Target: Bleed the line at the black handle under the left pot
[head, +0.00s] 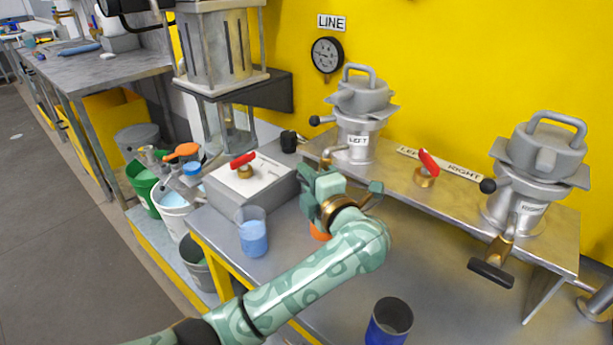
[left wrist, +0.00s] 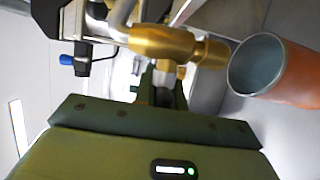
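The left pot (head: 357,120) is grey metal, labelled LEFT, and stands on the raised steel shelf. A steel pipe (head: 333,152) comes from its base. In the left wrist view a brass valve (left wrist: 178,45) on a bent pipe lies just beyond my fingers. The black handle under this pot cannot be made out; my gripper covers that area. My left gripper (head: 322,188) is at the valve, and its fingers (left wrist: 166,85) show in the wrist view. Whether they hold the handle is unclear. An orange cup (head: 318,232) stands below, partly hidden; it also shows in the wrist view (left wrist: 285,75).
The right pot (head: 545,155) has a brass valve with a black handle (head: 490,272). Red-handled valves stand on the shelf (head: 426,170) and on a grey box (head: 245,167). A gauge (head: 327,54) hangs behind.

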